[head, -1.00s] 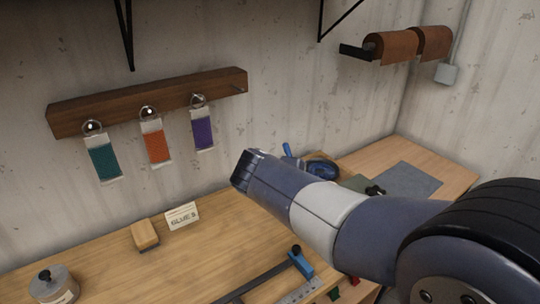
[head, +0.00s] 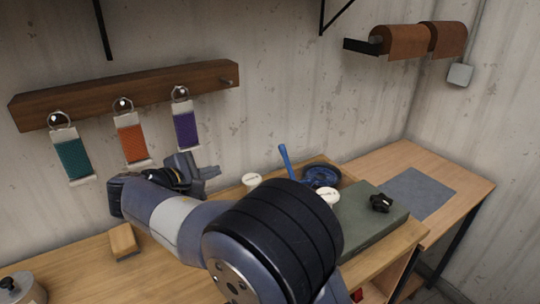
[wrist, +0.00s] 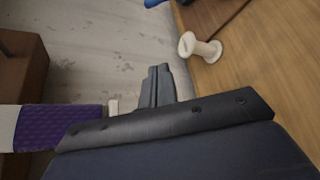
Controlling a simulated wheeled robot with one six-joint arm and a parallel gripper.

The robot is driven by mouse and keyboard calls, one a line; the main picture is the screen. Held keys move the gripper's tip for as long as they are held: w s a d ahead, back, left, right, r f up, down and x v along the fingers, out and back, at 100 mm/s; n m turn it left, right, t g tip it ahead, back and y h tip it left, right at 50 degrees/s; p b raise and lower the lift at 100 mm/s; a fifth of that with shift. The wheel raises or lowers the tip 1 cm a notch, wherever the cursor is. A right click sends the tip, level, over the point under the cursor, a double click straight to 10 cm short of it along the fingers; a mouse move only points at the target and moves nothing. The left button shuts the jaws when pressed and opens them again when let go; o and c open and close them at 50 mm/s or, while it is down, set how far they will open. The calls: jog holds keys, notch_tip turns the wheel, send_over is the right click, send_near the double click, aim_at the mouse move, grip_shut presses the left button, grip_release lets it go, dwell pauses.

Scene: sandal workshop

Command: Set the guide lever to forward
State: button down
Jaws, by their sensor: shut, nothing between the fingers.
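A blue upright handle (head: 284,157) stands at the back of the bench, beside a dark blue round part (head: 321,175). It leans slightly left at its top. No marking tells me that it is the guide lever, and its base is partly hidden by white-topped things. My gripper (head: 205,172) is to the left of the handle, near the wall below the purple strap, apart from the handle. In the wrist view my gripper (wrist: 160,88) shows its grey fingers together and empty. A bit of blue (wrist: 154,3) shows at that view's top edge.
Teal, orange and purple straps (head: 186,129) hang from a wooden rail (head: 120,95) close to my gripper. A white spool (wrist: 200,47) stands on the bench. A green block (head: 365,222) with a black knob (head: 381,203) is at right.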

jog(key=p+x, duration=0.3)
jog(key=x, duration=1.6)
jog(key=shift+w+d+f, duration=0.15)
jog(key=shift+w+d, duration=0.05)
jog(key=shift+d, duration=0.05)
jog(key=d, duration=0.1)
jog(key=d+r+p, duration=0.1)
jog(key=d, duration=0.1)
jog(key=shift+d+r, duration=0.3)
jog(key=shift+r, duration=0.05)
jog(key=shift+d+f+b, duration=0.1)
jog(key=shift+b, duration=0.4)
jog(key=shift+s+d+r+b, duration=0.1)
jog(key=shift+s+r+b, duration=0.2)
jog(key=shift+b, duration=0.35)
